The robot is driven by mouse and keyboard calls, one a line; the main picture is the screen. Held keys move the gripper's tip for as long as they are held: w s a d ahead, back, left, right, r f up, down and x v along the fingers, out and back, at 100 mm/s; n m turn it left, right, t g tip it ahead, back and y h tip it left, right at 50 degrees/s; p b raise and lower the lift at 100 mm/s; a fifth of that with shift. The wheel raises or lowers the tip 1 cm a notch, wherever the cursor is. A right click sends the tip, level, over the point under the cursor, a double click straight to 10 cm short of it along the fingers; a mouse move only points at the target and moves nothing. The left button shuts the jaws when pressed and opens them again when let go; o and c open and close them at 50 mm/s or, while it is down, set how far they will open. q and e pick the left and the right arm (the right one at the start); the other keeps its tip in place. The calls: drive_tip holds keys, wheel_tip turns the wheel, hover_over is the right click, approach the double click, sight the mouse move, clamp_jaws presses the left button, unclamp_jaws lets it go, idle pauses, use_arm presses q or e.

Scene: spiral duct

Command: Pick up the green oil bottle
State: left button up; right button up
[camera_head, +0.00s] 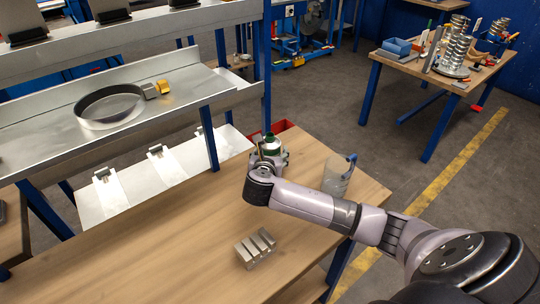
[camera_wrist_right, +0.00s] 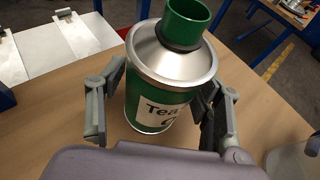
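The green oil bottle (camera_wrist_right: 152,105) stands upright on the wooden table, with a silver conical shoulder, a green cap and a white label. It also shows in the head view (camera_head: 271,146), partly hidden behind my right gripper. My right gripper (camera_wrist_right: 165,95) has one finger on each side of the bottle in the right wrist view. The fingers are very close to its sides; I cannot tell whether they press on it. My left gripper is not in view.
A clear jug with a blue handle (camera_head: 338,176) stands right of the bottle, close behind my right arm. Metal blocks (camera_head: 255,249) lie on the table (camera_head: 180,250) in front. A red bin (camera_head: 284,126) and a metal shelf rack (camera_head: 160,118) are behind and left.

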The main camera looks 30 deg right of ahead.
drive_tip(key=c, duration=1)
drive_tip(key=shift+c, duration=0.2)
drive_tip(key=shift+r, duration=0.2)
